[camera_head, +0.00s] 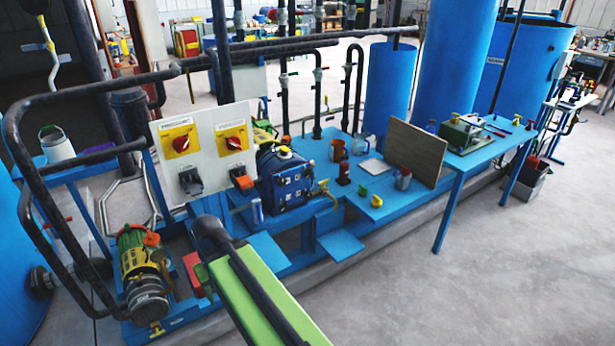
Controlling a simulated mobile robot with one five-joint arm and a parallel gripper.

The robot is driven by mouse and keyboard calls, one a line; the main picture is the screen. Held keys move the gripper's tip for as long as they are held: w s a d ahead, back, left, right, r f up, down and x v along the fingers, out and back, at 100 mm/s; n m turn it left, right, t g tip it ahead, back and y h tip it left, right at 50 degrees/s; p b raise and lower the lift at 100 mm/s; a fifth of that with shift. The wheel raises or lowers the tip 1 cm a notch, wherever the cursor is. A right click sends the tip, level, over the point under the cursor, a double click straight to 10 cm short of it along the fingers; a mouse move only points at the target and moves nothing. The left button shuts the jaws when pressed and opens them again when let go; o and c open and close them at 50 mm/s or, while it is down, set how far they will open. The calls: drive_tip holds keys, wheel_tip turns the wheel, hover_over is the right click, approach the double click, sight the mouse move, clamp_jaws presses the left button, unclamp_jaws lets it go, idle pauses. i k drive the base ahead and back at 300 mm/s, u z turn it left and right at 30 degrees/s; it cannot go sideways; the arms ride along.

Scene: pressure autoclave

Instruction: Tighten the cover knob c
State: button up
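I cannot pick out a cover knob c. A dark blue box-shaped unit (287,180) with small fittings on its front stands on the blue bench, left of centre; I cannot tell whether it is the autoclave. A yellow fitting (325,190) sticks out at its right side. A green and black bar (262,300), which looks like my own arm, rises from the bottom edge towards the control panel. No gripper fingers show.
A white control panel (207,150) with two red knobs on yellow plates stands left of the blue unit. A motor pump (143,275) sits low at left. Dark pipes cross the left side. A brown board (415,152) stands on the bench. Grey floor is clear at right.

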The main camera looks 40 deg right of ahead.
sight(309, 173)
drive_tip(key=i, duration=0.85)
